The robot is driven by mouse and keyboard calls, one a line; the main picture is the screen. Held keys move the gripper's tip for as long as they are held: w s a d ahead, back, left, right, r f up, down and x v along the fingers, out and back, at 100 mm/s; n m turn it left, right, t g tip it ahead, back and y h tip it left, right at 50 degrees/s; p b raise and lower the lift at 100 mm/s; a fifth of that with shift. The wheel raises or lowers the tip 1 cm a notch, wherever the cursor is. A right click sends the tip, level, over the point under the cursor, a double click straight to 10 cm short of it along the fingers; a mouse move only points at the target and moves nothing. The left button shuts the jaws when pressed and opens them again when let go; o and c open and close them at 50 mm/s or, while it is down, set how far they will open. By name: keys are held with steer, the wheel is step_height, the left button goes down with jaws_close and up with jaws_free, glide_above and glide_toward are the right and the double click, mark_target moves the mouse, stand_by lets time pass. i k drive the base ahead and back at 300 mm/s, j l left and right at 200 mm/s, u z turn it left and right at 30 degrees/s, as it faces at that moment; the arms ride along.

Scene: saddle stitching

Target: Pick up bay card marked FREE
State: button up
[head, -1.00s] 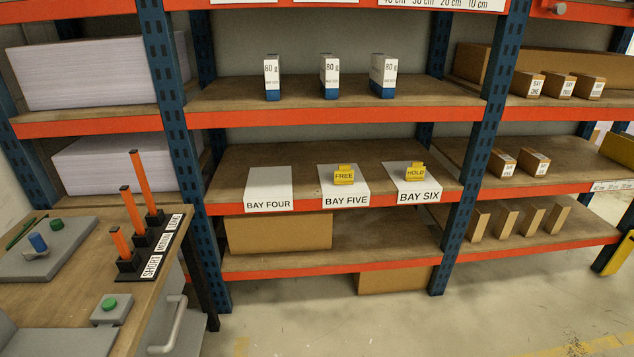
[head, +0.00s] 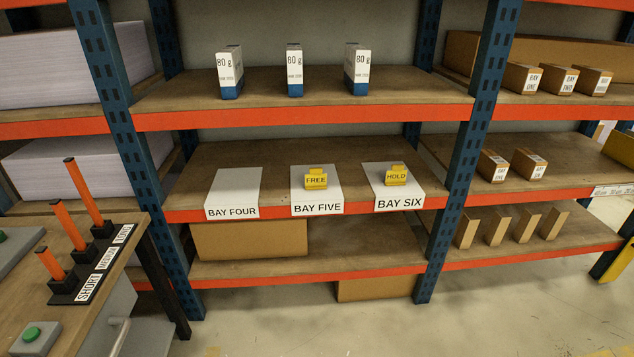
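The yellow bay card marked FREE (head: 316,179) stands on the white BAY FIVE sheet (head: 317,197) on the middle shelf (head: 270,160). A similar yellow card marked HOLD (head: 396,176) stands to its right on the white BAY SIX sheet (head: 402,191). The white BAY FOUR sheet (head: 233,190) to the left is bare. My gripper is not in this view.
White and blue 80 g packs (head: 294,72) stand on the shelf above. Blue uprights (head: 466,130) flank the bay. A workbench (head: 75,330) with orange posts (head: 83,192) on a rack stands at the left front. The floor (head: 480,310) at the front right is clear.

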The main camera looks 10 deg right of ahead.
mark_target(316, 180)
steer(key=i+j+u, duration=0.15)
steer(key=i, duration=1.15)
steer(key=i+l+u, duration=0.15)
steer(key=i, duration=1.2)
steer(key=i+l, duration=0.15)
steer(key=u, duration=0.05)
